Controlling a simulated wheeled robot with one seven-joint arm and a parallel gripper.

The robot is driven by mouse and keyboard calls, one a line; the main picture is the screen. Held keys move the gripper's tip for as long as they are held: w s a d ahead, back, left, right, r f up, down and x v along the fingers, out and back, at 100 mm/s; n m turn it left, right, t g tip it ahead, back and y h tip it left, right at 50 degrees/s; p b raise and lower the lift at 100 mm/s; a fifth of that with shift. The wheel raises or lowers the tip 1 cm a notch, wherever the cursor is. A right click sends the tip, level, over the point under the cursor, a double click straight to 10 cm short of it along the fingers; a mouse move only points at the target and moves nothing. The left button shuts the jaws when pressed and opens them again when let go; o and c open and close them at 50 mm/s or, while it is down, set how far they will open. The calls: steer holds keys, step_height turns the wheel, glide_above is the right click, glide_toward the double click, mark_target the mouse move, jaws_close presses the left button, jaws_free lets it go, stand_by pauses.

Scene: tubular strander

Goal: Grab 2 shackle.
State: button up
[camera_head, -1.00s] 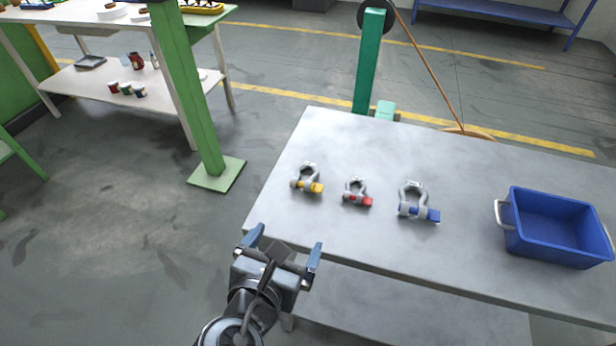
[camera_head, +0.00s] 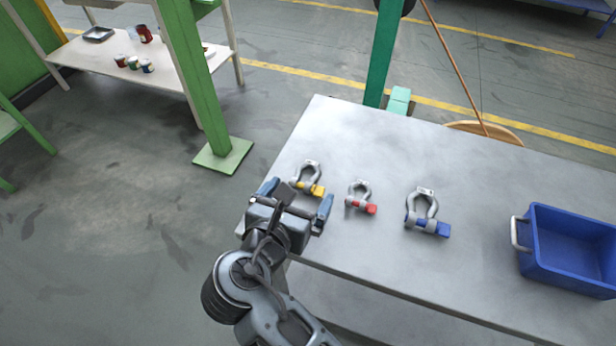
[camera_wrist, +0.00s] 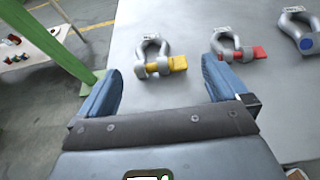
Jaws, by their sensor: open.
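Three grey shackles lie apart in a row on the grey table (camera_head: 340,130). The left one has a yellow pin (camera_head: 308,177), the middle one a red pin (camera_head: 361,197), and the right one, the largest, a blue pin (camera_head: 427,212). My gripper (camera_head: 297,200) is open and empty at the table's near left edge, just in front of the yellow-pin shackle. In the wrist view the yellow-pin shackle (camera_wrist: 155,60) lies ahead between the fingers, the red-pin shackle (camera_wrist: 232,47) beyond the right finger, and the blue-pin shackle (camera_wrist: 300,35) at the upper right, partly cut off.
A blue bin (camera_head: 570,250) with a light handle stands on the table's right side. A green post (camera_head: 195,80) rises from the floor left of the table. A white shelf (camera_head: 100,55) with cans is at the back left. The table's back left is clear.

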mark_target(305, 185)
steer(key=x, duration=0.4)
steer(key=shift+a, duration=0.1)
steer(key=shift+c, duration=0.2)
steer(key=c, duration=1.2)
